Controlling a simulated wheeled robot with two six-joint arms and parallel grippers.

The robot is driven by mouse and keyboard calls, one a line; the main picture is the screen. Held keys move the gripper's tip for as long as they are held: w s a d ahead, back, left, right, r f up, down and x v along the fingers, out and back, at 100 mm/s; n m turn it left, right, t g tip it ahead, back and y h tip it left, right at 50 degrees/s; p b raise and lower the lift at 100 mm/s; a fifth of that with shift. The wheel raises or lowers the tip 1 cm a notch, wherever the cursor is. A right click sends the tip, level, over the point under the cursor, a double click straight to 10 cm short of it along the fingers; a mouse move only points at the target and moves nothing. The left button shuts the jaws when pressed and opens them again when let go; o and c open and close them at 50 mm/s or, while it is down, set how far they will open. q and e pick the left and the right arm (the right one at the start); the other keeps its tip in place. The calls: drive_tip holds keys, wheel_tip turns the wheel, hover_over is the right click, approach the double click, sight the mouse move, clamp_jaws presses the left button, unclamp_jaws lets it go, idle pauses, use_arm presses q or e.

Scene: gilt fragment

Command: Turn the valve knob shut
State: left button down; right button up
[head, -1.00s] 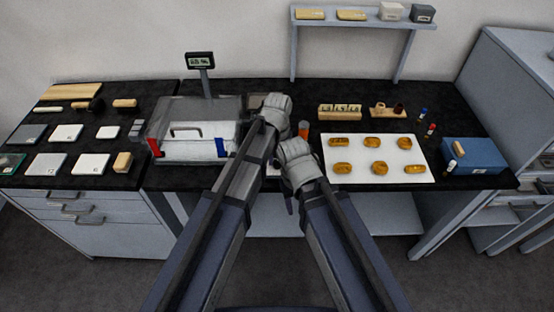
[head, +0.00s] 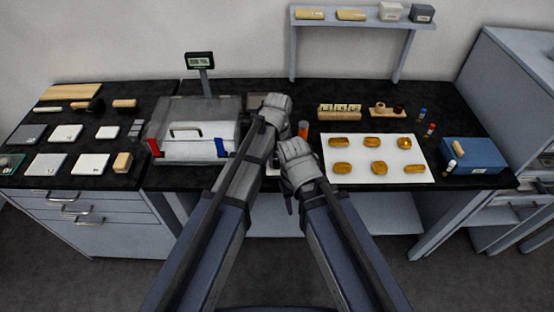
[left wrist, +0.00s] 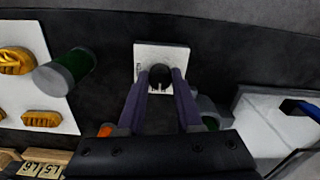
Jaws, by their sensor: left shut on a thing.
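The valve knob is a small dark round knob (left wrist: 160,75) on a square white plate (left wrist: 174,53), seen in the left wrist view. My left gripper (left wrist: 160,82) has its two fingers on either side of the knob and is shut on it. In the head view my left gripper (head: 270,117) is over the middle of the bench, and my own arms hide the knob. My right gripper (head: 297,165) is just to the right and nearer the front edge; its fingers are not clear.
A grey lidded case (head: 193,132) stands left of my left arm. An orange cylinder (head: 303,129) stands behind my right gripper. A white sheet (head: 377,150) with several amber pieces lies to the right. A green-and-grey cylinder (left wrist: 65,70) shows near the plate.

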sight(277, 162)
use_arm(q)
drive_tip(key=c, duration=0.6)
unclamp_jaws()
drive_tip(key=shift+r, duration=0.15)
wheel_tip(277, 162, up, 8)
drive_tip(key=p, duration=0.8)
drive_tip(key=shift+f, duration=0.2)
